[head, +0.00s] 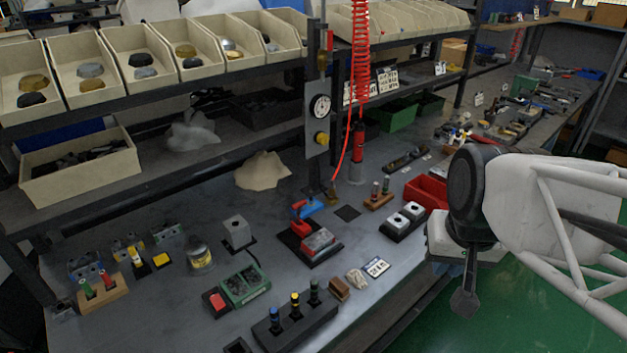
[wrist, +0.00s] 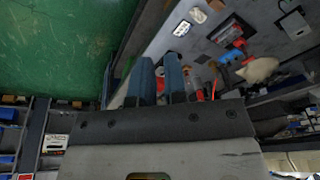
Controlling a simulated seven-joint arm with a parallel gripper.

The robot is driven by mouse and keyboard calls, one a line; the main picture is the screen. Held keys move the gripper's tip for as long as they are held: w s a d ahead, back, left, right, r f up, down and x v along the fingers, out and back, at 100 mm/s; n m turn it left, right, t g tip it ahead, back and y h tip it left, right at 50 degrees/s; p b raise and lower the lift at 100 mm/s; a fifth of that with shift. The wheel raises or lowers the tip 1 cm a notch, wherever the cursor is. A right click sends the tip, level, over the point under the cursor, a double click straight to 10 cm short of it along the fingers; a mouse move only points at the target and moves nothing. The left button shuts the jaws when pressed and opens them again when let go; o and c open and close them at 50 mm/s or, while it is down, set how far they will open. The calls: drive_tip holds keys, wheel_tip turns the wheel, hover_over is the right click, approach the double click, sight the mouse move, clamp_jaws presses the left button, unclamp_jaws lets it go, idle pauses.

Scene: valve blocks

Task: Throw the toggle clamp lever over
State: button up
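The toggle clamp (head: 318,241) seems to be the dark base plate with a grey and red block on the bench, mid-picture in the head view. Red parts of what looks like the same clamp (wrist: 228,34) show small in the wrist view, beyond my fingers. My gripper (head: 448,268) hangs past the bench's front edge, well to the right of the clamp and apart from it. Its two blue fingers (wrist: 159,80) are a narrow gap apart, with nothing between them.
Grey blocks (head: 403,221) and a red bin (head: 427,191) lie between clamp and gripper. A red coiled hose (head: 361,60) hangs behind. Green floor (head: 520,300) is clear.

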drive_tip(key=w+a, duration=0.1)
drive_tip(key=w, duration=0.2)
drive_tip(key=w+a+m, duration=0.1)
drive_tip(key=w+a, duration=0.1)
drive_tip(key=w, duration=0.1)
drive_tip(key=w+a+m+y, duration=0.1)
drive_tip(key=w, duration=0.3)
drive_tip(key=shift+a+f, duration=0.25)
drive_tip(key=shift+a, duration=0.05)
clamp_jaws()
drive_tip(key=w+a+f+m, duration=0.3)
drive_tip(key=w+a+f, duration=0.2)
drive_tip(key=w+a, duration=0.3)
drive_tip(key=w+a+f+m+y, duration=0.1)
drive_tip(key=w+a+f+m, duration=0.2)
drive_tip(key=w, duration=1)
drive_tip(key=shift+w+a+f+y, duration=0.25)
drive_tip(key=shift+a+f, duration=0.75)
drive_tip(key=shift+a, duration=1.5)
drive_tip(key=shift+f, duration=0.1)
approach(299, 214)
drive_tip(key=s+d+f, duration=0.2)
drive_tip(key=f, duration=0.1)
drive_tip(key=shift+s+d+f, duration=0.15)
drive_tip(key=shift+s+d, duration=0.05)
drive_tip(key=shift+d, duration=0.2)
drive_tip(key=shift+w+a+f, duration=0.15)
drive_tip(key=shift+w+a, duration=1.25)
drive_tip(key=shift+w, duration=0.05)
